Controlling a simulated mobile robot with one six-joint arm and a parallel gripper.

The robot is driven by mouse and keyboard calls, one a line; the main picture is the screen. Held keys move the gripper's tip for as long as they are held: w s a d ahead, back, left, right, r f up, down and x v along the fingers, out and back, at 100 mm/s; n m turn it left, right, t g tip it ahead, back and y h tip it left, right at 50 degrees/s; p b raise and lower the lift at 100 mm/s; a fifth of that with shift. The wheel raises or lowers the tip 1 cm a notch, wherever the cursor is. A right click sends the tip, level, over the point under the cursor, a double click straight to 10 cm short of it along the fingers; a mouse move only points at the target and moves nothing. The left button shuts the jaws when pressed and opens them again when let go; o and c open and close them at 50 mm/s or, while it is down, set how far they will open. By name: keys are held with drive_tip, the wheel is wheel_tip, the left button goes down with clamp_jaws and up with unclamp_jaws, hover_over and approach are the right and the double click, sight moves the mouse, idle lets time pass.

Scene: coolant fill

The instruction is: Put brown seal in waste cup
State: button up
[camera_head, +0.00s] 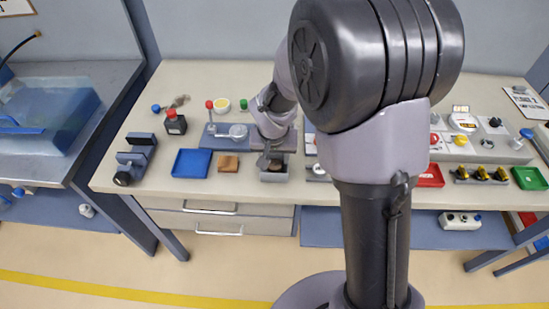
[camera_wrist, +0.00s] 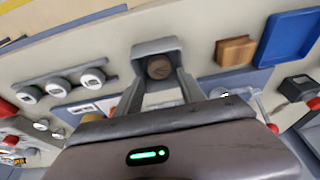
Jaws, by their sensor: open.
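A grey square cup (camera_head: 273,177) stands near the front edge of the bench, and it also shows in the wrist view (camera_wrist: 151,48). A round brown piece, which looks like the brown seal (camera_wrist: 159,67), lies inside the cup's walls. In the head view it shows as a small dark brown patch (camera_head: 275,166). My gripper (camera_head: 268,158) is just above the cup, pointing down. In the wrist view its two fingers (camera_wrist: 160,88) are spread apart with nothing between them. The fingertips end close to the cup's near side; I cannot tell whether they touch it.
A wooden block (camera_head: 228,163) and a blue tray (camera_head: 191,163) lie left of the cup. A grey fixture with a red-knobbed lever (camera_head: 210,116) stands behind them. Round gauges (camera_wrist: 60,86) are on the cup's other side. My arm hides the middle of the bench.

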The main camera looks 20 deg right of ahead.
drive_tip(key=s+r+t+p, duration=0.1)
drive_tip(key=s+r, duration=0.4)
drive_tip(key=r, duration=0.4)
drive_tip(key=s+r+p, duration=0.1)
drive_tip(key=s+r, duration=0.5)
drive_tip(key=r, duration=0.2)
drive_tip(key=s+a+r+y, duration=0.1)
drive_tip(key=s+r, duration=0.1)
drive_tip(key=s, duration=0.4)
drive_tip(key=s+a+r+t+y, duration=0.1)
drive_tip(key=s+a+r+y, duration=0.1)
drive_tip(key=s, duration=0.4)
drive_tip(key=shift+s+a+r+m+t, duration=0.2)
drive_tip(key=shift+s+r+m+t, duration=0.1)
drive_tip(key=shift+s+r+m, duration=0.1)
drive_tip(key=shift+w, duration=0.1)
